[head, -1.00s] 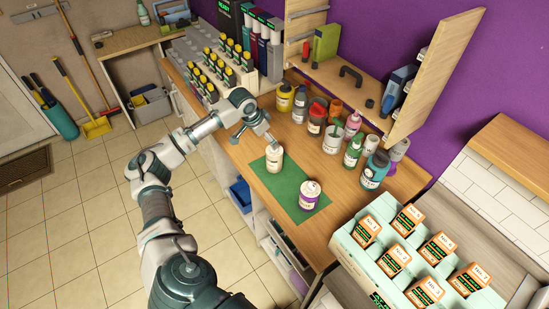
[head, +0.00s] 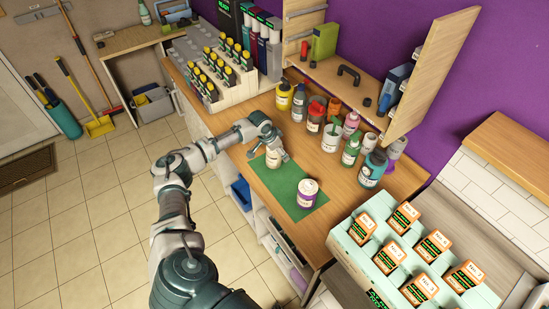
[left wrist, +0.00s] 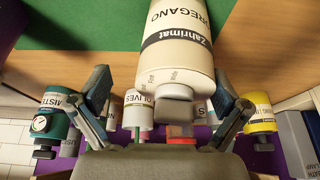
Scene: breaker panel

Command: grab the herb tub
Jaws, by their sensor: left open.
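The herb tub is a cream container with a dark label reading "Zahrimat" and "OREGANO". It fills the upper middle of the left wrist view (left wrist: 180,45), its grey cap towards me. In the head view the tub (head: 272,160) stands on the green mat (head: 297,209), partly hidden by my gripper. My left gripper (head: 279,154) is open at the tub. In the left wrist view the fingers of the gripper (left wrist: 163,90) are apart, one on each side of the cap end. I cannot tell whether they touch it. My right gripper is not in view.
A white tub with a purple label (head: 307,194) stands on the mat's right part. Several bottles and cans, including a yellow bottle (head: 284,97) and a teal bottle (head: 372,170), crowd the bench behind. A mint rack with orange-labelled boxes (head: 350,236) is at the right.

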